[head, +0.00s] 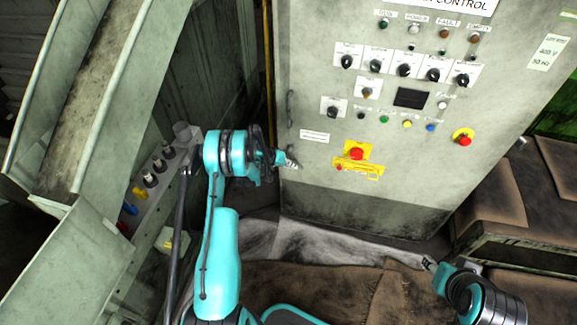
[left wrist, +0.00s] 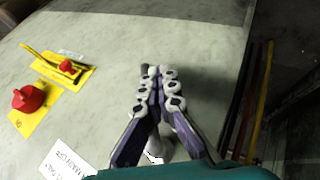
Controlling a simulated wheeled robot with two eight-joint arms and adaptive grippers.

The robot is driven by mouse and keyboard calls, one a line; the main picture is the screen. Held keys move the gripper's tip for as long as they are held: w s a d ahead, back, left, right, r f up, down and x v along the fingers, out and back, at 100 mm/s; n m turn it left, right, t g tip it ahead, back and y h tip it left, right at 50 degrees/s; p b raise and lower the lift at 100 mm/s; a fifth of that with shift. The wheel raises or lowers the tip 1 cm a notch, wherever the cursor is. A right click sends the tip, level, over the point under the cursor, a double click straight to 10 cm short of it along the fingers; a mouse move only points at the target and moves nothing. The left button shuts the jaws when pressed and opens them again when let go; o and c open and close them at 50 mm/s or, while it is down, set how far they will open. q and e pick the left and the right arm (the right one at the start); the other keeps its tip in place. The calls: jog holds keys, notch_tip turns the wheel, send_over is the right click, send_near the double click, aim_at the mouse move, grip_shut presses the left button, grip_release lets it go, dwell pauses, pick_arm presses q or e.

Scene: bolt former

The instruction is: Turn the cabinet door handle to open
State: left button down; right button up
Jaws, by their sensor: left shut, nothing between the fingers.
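The grey cabinet (head: 400,165) stands ahead, and its front door is closed. Its slim dark handle (head: 290,108) is upright near the left edge of the front. My left gripper (head: 291,162) is below the handle, near the cabinet's left edge. In the left wrist view my left gripper (left wrist: 157,73) has its fingers together in front of the grey cabinet face (left wrist: 110,50), with nothing seen between them. The handle cannot be made out clearly in that view; the fingers may hide it. My right gripper (head: 429,263) is low at the right, away from the cabinet; its fingers are too small to judge.
A red emergency knob on a yellow plate (head: 356,153) and a yellow lockout bar (head: 358,168) are right of my left gripper. A sloping metal chute (head: 85,95) and a box with several knobs (head: 150,180) stand left. Brown padded blocks (head: 505,195) are at the right.

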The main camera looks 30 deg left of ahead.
pick_arm(q)
jog(key=shift+w+d+r, duration=0.1)
jog(key=shift+d+r, duration=0.05)
jog(key=shift+d, duration=0.25)
jog(key=shift+d+r, duration=0.1)
jog(key=shift+d, duration=0.05)
dwell(1.3)
